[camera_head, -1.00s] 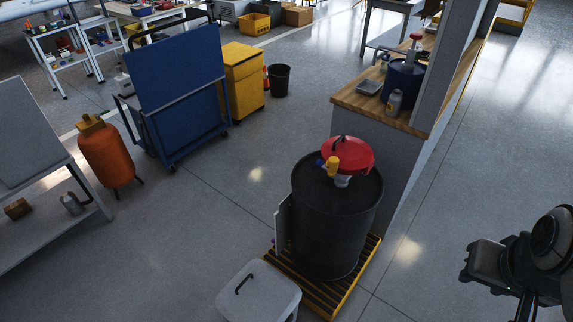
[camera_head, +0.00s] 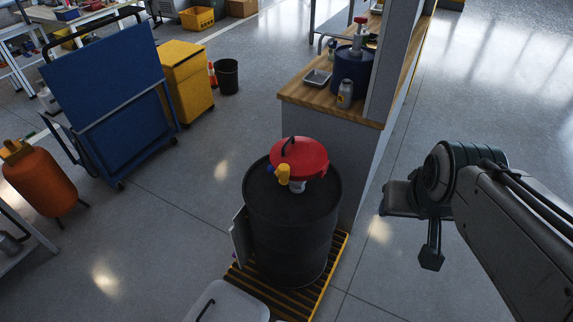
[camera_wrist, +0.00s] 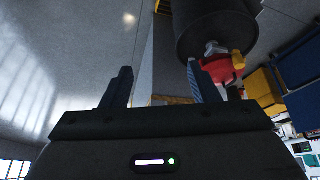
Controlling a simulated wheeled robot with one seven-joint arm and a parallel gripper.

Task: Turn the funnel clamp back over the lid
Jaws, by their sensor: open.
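A red funnel lid (camera_head: 300,155) with a black handle sits on top of a black drum (camera_head: 292,225). A yellow clamp (camera_head: 283,175) with a blue part is at the lid's front left edge, above a pale neck. I cannot tell whether the clamp lies over the lid. In the wrist view the red lid (camera_wrist: 222,72), the yellow clamp (camera_wrist: 238,60) and the drum (camera_wrist: 215,25) appear upside down, partly behind one finger. My gripper (camera_wrist: 158,88) is open and empty. In the head view my arm is right of the drum, well apart from it.
The drum stands on a yellow-edged slatted pallet (camera_head: 335,262). A grey bin (camera_head: 228,302) is in front. A wooden-topped counter (camera_head: 315,97) with a blue container (camera_head: 352,70) stands behind. A blue cart (camera_head: 115,95) and orange tank (camera_head: 38,180) are left. Floor right of the counter is clear.

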